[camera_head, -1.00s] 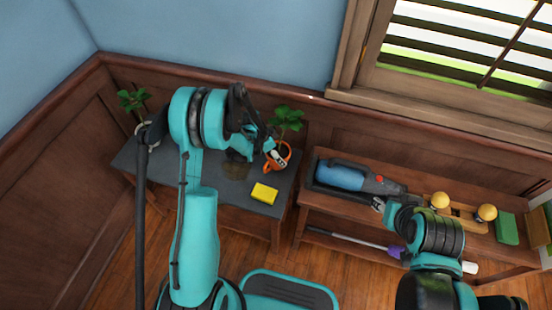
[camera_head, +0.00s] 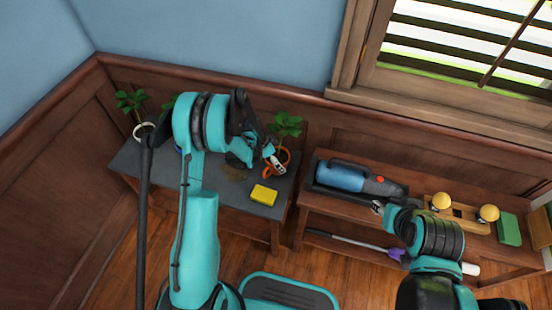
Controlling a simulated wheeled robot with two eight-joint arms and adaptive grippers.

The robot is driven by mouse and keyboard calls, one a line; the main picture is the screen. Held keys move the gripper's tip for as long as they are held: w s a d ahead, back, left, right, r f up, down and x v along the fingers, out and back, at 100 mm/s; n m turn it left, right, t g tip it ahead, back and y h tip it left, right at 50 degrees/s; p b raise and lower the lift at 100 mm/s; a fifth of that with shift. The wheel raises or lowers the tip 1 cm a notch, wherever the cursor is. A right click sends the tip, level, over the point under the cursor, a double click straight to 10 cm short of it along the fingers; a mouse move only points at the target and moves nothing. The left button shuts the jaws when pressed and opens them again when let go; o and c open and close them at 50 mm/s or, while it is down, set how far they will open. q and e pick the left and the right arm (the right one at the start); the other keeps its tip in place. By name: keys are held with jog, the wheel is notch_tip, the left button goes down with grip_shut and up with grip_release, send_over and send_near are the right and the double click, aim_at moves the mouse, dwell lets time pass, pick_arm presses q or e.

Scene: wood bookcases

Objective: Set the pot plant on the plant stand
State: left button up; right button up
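A leafy green plant (camera_head: 286,124) stands in an orange pot (camera_head: 284,168) at the right end of a dark-topped wooden stand (camera_head: 228,192). My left gripper (camera_head: 274,163) is at the pot's near left side, its fingertips overlapping the rim. I cannot tell whether they are closed on it. Another plant in a white pot (camera_head: 143,131) stands at the stand's left end. Leaves of a third plant (camera_head: 169,103) show behind my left arm, which hides its pot. My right gripper (camera_head: 378,207) is at the front edge of the right bench; its fingers are too small to read.
A yellow sponge (camera_head: 264,195) lies near the stand's front edge, and a brownish patch (camera_head: 234,172) marks its top. The right bench (camera_head: 325,204) holds a blue and black handheld vacuum (camera_head: 345,176), yellow-knobbed wooden piece (camera_head: 462,213) and green block (camera_head: 509,229). A purple-headed stick (camera_head: 350,241) lies below.

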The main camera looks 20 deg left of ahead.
pick_arm(q)
jog(key=shift+r, duration=0.25)
jog(key=s+r+n+y+p, duration=0.1)
jog(key=s+r, duration=0.3)
jog(key=r, duration=0.4)
jog(key=s+a+r+n+t+p, duration=0.1)
jog(key=s+r+n+p, duration=0.15)
jog(key=r, duration=0.65)
jog(key=s+r+n+y+p, duration=0.1)
jog(key=s+r, duration=0.3)
jog(key=r, duration=0.4)
jog(key=s+r+n+t, duration=0.1)
jog(key=s+r+n, duration=0.1)
jog(key=s, duration=0.5)
jog(key=s+r+n+t+y, duration=0.1)
jog(key=s+r+n+t, duration=0.1)
jog(key=s, duration=0.6)
notch_tip(320, 180, up, 2)
jog(key=shift+d+r+n+y, duration=0.1)
jog(key=shift+d+n+y, duration=0.25)
jog(key=shift+n, duration=0.4)
